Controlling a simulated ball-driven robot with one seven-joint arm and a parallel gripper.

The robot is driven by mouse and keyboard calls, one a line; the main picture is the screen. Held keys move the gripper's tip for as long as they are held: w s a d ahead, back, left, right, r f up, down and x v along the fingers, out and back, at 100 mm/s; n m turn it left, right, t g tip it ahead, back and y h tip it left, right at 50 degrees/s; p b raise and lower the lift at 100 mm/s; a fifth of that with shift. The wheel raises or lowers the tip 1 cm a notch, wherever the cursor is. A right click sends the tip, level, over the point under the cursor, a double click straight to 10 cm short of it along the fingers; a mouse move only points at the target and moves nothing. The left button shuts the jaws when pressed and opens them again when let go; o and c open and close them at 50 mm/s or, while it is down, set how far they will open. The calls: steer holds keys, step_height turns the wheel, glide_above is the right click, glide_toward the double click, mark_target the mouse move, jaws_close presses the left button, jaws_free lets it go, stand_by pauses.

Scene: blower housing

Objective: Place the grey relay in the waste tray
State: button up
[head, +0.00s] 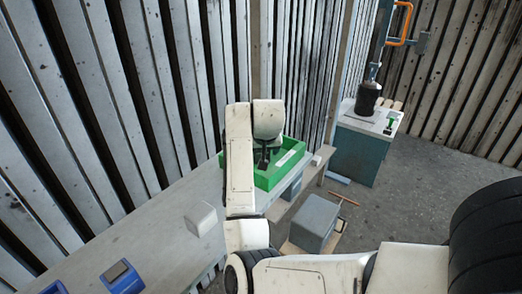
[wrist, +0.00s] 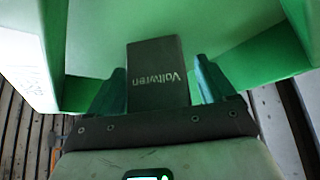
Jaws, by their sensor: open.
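The dark grey relay (wrist: 158,75), a block with "Voltwren" lettering, stands between my fingers in the wrist view. My gripper (wrist: 160,88) is open, with one finger on each side of the relay; gaps show beside it. Both are inside the green tray (wrist: 95,25), which I take for the waste tray. Whether the relay's lower end touches the tray floor is hidden. In the head view the green tray (head: 262,184) lies on the bench, with my gripper (head: 263,160) down in it. The relay is not clearly distinguishable there.
A whitish block (head: 201,218) and blue devices (head: 122,277) sit on the bench (head: 160,235) left of the tray. A grey box (head: 315,218) stands lower right. A teal cabinet (head: 362,155) carries a dark bottle (head: 368,98). The slatted wall rises close behind the bench.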

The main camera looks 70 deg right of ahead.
steer(key=shift+r, duration=0.1)
steer(key=shift+a+r, duration=0.1)
steer(key=shift+r, duration=0.15)
steer(key=v, duration=1.1)
steer(key=shift+s+r, duration=0.15)
steer(key=shift+r, duration=0.05)
